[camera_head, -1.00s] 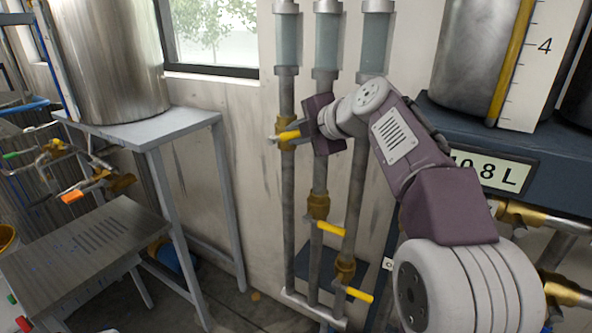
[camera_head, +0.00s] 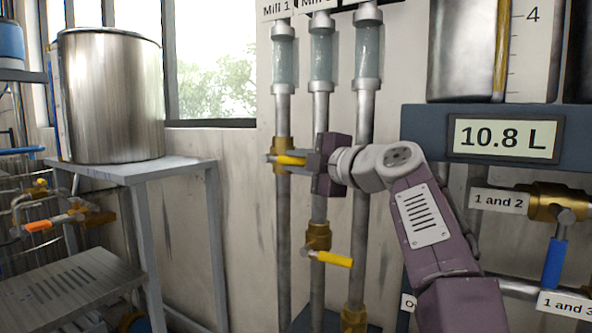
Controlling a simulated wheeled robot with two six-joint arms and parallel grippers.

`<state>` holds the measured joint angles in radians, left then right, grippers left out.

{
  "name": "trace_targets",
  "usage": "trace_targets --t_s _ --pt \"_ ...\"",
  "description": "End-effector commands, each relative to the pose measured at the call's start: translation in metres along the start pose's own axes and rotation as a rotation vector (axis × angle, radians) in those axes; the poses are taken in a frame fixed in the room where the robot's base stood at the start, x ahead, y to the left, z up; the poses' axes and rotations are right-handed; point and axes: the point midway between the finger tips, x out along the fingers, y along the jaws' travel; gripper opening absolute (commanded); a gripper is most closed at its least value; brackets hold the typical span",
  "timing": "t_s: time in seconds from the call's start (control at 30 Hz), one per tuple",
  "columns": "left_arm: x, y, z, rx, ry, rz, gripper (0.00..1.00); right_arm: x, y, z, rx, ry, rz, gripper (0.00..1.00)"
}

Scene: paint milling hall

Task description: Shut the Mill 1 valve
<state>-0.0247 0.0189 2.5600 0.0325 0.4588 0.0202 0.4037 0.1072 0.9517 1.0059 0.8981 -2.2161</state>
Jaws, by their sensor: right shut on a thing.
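The Mill 1 valve is a brass body (camera_head: 281,152) on the leftmost vertical pipe, below the sight glass with the "Mill 1" label (camera_head: 277,9). Its yellow lever (camera_head: 291,160) points right, roughly across the pipe. My right gripper (camera_head: 306,161) comes in from the right and is shut on the end of this lever, in front of the middle pipe. The gripper hides the lever's tip. My left gripper is out of view.
The middle pipe has a brass valve (camera_head: 318,237) with a yellow lever (camera_head: 334,259) lower down. A third pipe (camera_head: 361,210) stands beside it. A steel tank (camera_head: 110,95) sits on a grey stand (camera_head: 190,168) at left. A "10.8 L" display (camera_head: 503,138) is at right.

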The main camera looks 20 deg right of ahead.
Motion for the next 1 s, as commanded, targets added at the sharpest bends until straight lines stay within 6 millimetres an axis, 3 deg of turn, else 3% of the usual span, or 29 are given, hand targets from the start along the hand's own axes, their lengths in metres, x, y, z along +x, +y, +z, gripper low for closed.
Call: trace_targets --t_s 0.27,0.3,0.37,0.4,0.73,1.0 --pt "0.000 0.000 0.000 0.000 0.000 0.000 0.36 0.001 -0.002 0.000 0.007 0.003 -0.003 0.00" --pt "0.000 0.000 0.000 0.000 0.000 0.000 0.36 0.001 -0.002 0.000 0.007 0.003 -0.003 0.22" --pt "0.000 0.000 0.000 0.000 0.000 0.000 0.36 0.001 -0.002 0.000 0.006 0.003 -0.003 0.38" --pt "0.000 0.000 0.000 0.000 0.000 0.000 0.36 0.001 -0.001 0.000 0.006 0.002 -0.003 0.41" --pt "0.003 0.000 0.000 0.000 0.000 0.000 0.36 -0.005 -0.002 0.001 0.004 -0.001 0.000 0.41" --pt "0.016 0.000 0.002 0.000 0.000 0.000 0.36 -0.057 -0.003 0.002 0.004 -0.004 0.000 0.41"
